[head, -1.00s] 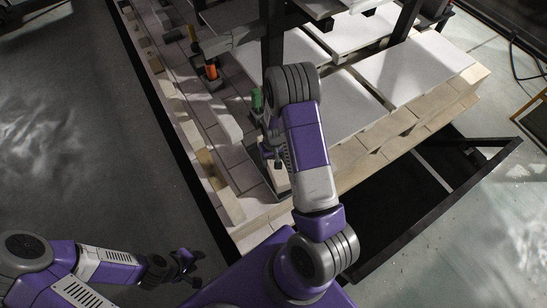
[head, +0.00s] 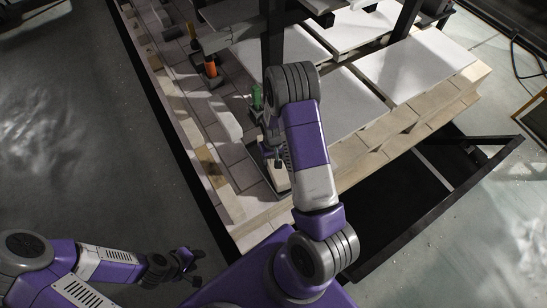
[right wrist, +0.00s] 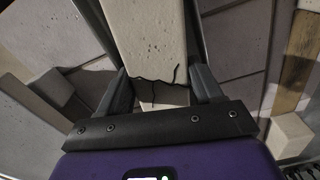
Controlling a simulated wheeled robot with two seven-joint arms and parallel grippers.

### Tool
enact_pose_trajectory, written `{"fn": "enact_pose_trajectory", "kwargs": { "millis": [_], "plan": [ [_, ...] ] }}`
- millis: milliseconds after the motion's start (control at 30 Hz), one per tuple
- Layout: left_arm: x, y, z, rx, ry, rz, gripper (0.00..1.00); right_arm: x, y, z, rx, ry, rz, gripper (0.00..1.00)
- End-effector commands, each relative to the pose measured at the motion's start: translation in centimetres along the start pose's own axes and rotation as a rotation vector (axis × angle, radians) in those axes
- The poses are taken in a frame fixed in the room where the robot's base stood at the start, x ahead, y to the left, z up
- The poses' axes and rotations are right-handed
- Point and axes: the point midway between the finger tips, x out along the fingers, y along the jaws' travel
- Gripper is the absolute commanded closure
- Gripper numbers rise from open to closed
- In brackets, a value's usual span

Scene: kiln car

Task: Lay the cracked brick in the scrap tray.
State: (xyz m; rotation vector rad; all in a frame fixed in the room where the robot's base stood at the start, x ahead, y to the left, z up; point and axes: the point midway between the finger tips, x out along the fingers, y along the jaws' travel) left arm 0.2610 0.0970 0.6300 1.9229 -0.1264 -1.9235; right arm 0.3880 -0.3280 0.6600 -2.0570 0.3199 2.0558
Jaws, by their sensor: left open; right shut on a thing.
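The cracked brick (right wrist: 152,40) is pale, with a dark jagged crack across it near my fingers in the right wrist view. My right gripper (right wrist: 160,92) is shut on it, one finger on each side. In the head view the brick (head: 279,181) shows below my right gripper (head: 274,160), partly hidden by my arm. The scrap tray (head: 264,174) appears as a dark-edged grey tray around the brick. I cannot tell whether the brick touches its floor. My left gripper (head: 190,264) is open and empty, off to the left, clear of the car.
A green object (head: 256,98) stands behind my right gripper, and an orange one (head: 211,67) farther back. A white block (head: 226,122) lies left of the tray. Dark posts (head: 272,35) and pale kiln shelves (head: 415,65) rise behind and to the right. Open floor lies left.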

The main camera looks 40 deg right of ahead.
Motion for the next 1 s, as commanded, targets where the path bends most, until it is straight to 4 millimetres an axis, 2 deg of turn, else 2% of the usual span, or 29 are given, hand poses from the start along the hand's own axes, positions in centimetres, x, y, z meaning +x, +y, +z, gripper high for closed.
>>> {"fn": "enact_pose_trajectory", "kwargs": {
  "millis": [1000],
  "plan": [
    [0.48, -0.18, -0.02, 0.0, 0.0, 0.0, 0.57, 0.57, -0.02, -0.08, 0.0, 0.002, 0.0, 0.79]
  ]
}}
